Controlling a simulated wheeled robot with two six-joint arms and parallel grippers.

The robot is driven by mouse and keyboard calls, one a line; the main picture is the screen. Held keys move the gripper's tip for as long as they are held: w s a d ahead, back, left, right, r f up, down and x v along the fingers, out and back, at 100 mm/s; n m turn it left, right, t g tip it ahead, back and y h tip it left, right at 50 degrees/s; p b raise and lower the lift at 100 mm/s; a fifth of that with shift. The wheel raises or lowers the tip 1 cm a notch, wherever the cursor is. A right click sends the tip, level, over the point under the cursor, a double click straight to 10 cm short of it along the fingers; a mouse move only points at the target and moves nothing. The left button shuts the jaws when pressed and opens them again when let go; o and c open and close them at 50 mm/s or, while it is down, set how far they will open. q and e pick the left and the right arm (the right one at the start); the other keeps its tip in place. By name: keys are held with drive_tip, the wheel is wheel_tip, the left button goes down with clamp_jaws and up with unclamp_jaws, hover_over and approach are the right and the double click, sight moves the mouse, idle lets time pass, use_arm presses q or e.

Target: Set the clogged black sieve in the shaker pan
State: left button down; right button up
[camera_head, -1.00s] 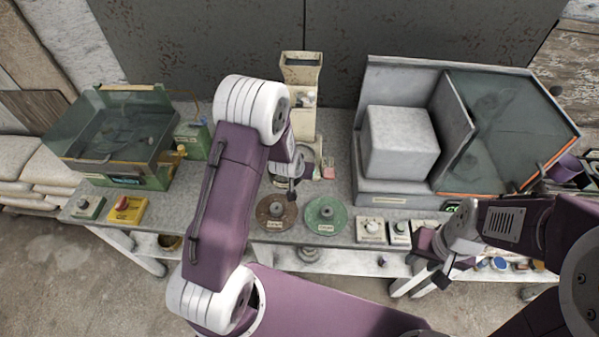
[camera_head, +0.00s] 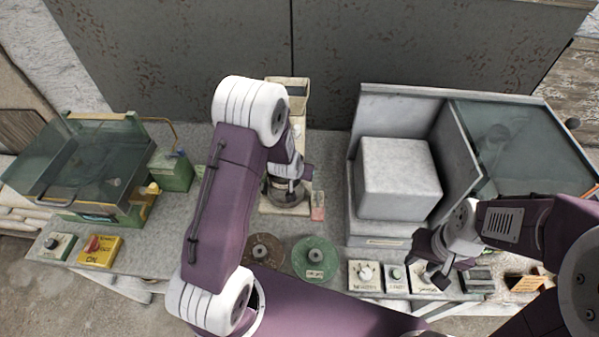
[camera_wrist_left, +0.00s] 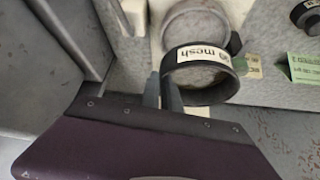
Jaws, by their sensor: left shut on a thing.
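The black sieve (camera_wrist_left: 203,72), a short ring with a white "mesh" label, shows in the left wrist view; it also shows as a dark band in the head view (camera_head: 285,192). My left gripper (camera_wrist_left: 168,92) is shut on the sieve's wall at its left side. A pale round pan (camera_wrist_left: 196,22) lies just beyond the sieve in the left wrist view, partly covered by it. I cannot tell the height between them. The pan seems to belong to the cream upright device (camera_head: 298,115) in the head view. My right gripper (camera_head: 437,270) hangs over the bench's front right; its jaw opening is unclear.
A brown disc (camera_head: 263,250) and a green disc (camera_head: 315,259) lie in front of the device. A glass-walled green box (camera_head: 90,165) stands left, near a yellow switch (camera_head: 99,250). A grey cabinet with a pale block (camera_head: 398,178) stands right. Small control boxes (camera_head: 365,275) line the front edge.

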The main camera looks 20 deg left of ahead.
sight(299, 181)
use_arm(q)
drive_tip(key=shift+f+b, duration=2.45)
drive_tip(key=shift+f, duration=0.4)
drive_tip(key=shift+f+b, duration=1.15)
drive_tip(key=shift+f, duration=0.15)
drive_tip(key=c, duration=1.5)
unclamp_jaws()
drive_tip(key=shift+r, duration=0.1)
drive_tip(key=shift+r+p, duration=1.75)
drive_tip(key=shift+r, duration=0.3)
drive_tip(key=shift+f, duration=0.1)
